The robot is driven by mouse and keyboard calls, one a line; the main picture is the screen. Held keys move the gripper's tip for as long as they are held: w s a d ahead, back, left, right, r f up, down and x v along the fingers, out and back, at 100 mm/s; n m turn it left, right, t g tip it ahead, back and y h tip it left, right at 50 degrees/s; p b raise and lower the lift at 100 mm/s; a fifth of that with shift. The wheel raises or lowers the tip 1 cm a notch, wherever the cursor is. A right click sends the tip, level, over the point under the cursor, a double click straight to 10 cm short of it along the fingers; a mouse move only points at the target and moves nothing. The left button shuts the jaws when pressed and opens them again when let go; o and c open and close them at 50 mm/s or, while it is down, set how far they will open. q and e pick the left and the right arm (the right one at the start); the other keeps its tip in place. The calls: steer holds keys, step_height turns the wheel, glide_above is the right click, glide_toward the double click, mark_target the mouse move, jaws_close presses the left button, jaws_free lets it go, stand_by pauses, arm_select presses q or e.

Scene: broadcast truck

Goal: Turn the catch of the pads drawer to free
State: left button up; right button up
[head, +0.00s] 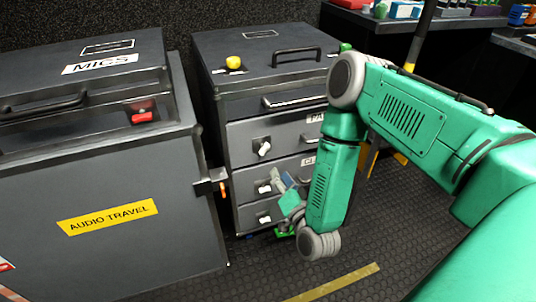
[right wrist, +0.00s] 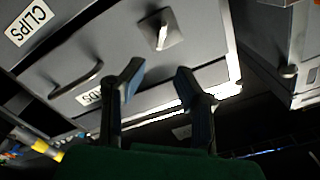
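The pads drawer is the top drawer (head: 290,134) of the grey cabinet; its label (head: 316,117) is partly hidden by my right arm in the head view. Its pale catch (head: 264,149) sits at the drawer's left, with the lever tilted. The right wrist view is upside down; there the catch (right wrist: 161,31) shows above the gap between my fingers, apart from them. My left finger covers part of the drawer label (right wrist: 87,98). My right gripper (head: 281,181) is open and empty in front of the cabinet; its spread fingers (right wrist: 157,74) show in the wrist view. My left gripper is out of view.
The CLIPS drawer (right wrist: 30,22) lies below, with its own catch (head: 265,188); a bottom drawer has another catch (head: 264,218). The AUDIO TRAVEL case (head: 110,250) stands close at the left, with a metal latch (head: 210,186) protruding. Open floor (head: 390,240) lies at the right.

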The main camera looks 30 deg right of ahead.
mark_target(266, 146)
steer(key=b+x, duration=0.3)
steer(key=x, duration=0.9)
steer(key=shift+w+r, duration=0.1)
steer(key=shift+w, duration=0.15)
jaws_close()
